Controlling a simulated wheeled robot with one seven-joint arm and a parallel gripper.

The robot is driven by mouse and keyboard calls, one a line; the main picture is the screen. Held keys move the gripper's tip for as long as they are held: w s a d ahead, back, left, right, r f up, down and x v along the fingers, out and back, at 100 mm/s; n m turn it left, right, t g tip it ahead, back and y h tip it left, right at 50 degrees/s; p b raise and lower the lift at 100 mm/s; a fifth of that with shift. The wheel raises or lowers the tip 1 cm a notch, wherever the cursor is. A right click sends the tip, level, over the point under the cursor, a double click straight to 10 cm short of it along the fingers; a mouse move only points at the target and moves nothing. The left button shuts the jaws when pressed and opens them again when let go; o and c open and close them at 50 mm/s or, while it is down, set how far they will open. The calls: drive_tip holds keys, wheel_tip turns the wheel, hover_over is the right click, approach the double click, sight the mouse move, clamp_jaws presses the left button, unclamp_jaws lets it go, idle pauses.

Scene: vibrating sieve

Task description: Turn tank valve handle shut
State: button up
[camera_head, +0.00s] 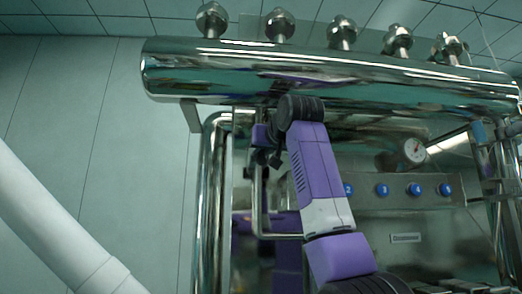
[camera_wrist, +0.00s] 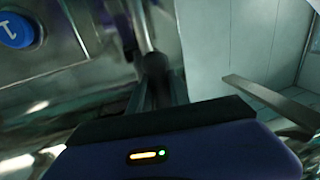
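A polished metal tank (camera_head: 400,80) runs across the upper part of the head view. A thin bent metal bar (camera_head: 256,205), possibly the valve handle, hangs below its left part; I cannot tell for certain. My purple arm reaches up in front of the tank, and my gripper (camera_head: 266,158) is at the top of this bar. In the wrist view the dark fingers of my gripper (camera_wrist: 157,78) point at a metal rod (camera_wrist: 141,25) and seem to meet its end. The contact and the gap between the fingers are too dark to make out.
Several round metal knobs (camera_head: 342,33) stand on top of the tank. A panel with blue numbered buttons (camera_head: 382,190) and a gauge (camera_head: 415,149) are to the right of my arm. A blue button (camera_wrist: 16,31) shows in the wrist view. A thick vertical pipe (camera_head: 209,220) stands left of the bar.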

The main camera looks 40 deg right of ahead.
clamp_jaws()
drive_tip(key=n, duration=0.3)
drive_tip(key=shift+r+n+g, duration=0.1)
drive_tip(key=shift+n+g, duration=0.2)
drive_tip(key=shift+g, duration=0.1)
drive_tip(key=n, duration=0.4)
drive_tip(key=shift+g, duration=0.4)
drive_tip(key=n+g, duration=0.1)
drive_tip(key=n, duration=0.3)
drive_tip(key=shift+h, duration=0.4)
drive_tip(key=n+g+h, duration=0.1)
drive_tip(key=n, duration=0.3)
